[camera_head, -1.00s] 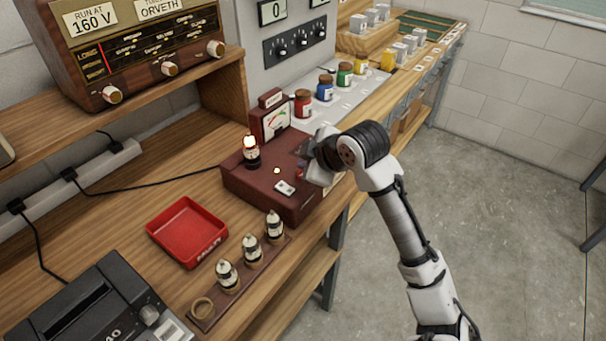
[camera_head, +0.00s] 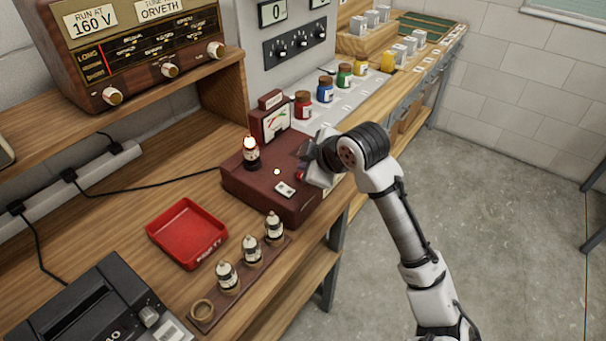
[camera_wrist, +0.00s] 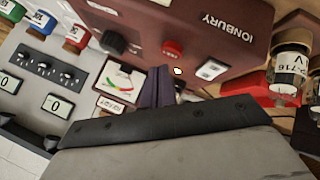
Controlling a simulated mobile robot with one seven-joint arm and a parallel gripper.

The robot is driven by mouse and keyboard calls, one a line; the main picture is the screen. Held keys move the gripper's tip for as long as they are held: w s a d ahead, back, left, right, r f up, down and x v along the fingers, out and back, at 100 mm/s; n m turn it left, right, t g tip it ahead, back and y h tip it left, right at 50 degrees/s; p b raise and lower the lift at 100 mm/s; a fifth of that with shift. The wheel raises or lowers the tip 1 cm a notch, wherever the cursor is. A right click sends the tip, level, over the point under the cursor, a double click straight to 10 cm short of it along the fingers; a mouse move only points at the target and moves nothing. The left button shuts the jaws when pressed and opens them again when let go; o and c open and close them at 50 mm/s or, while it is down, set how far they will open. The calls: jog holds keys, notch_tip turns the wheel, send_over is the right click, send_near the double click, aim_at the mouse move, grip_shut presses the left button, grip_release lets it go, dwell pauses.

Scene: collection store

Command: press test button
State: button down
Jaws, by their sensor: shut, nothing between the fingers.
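The dark red tester box (camera_head: 240,183), marked IONBURY in the wrist view (camera_wrist: 213,40), stands on the wooden bench. A red button (camera_wrist: 172,48) is on its top, between a black knob (camera_wrist: 113,42) and a white switch plate (camera_wrist: 211,69). A small pale lamp (camera_wrist: 178,71) is near the button. My gripper (camera_head: 303,150) is shut and empty over the box's right part; its fingertips (camera_wrist: 159,72) appear close to the button in the wrist view. I cannot tell whether they touch. A tube (camera_head: 251,153) is on the box.
A meter (camera_head: 276,122) rises behind the box. A red tray (camera_head: 187,233) and a rack with several tubes (camera_head: 250,250) lie in front. Coloured jars (camera_head: 325,88) stand behind. Open floor (camera_head: 500,220) is to the right.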

jog(key=shift+f, duration=0.1)
dwell(0.6)
jog(key=shift+f+b, duration=0.4)
jog(key=shift+b, duration=0.15)
jog(key=shift+f+b, duration=0.4)
jog(key=shift+b, duration=0.05)
dwell(0.4)
dwell(0.3)
jog(key=shift+r+p, duration=0.55)
jog(key=shift+r, duration=0.3)
jog(key=shift+r+p, duration=1.85)
jog(key=shift+r, duration=0.7)
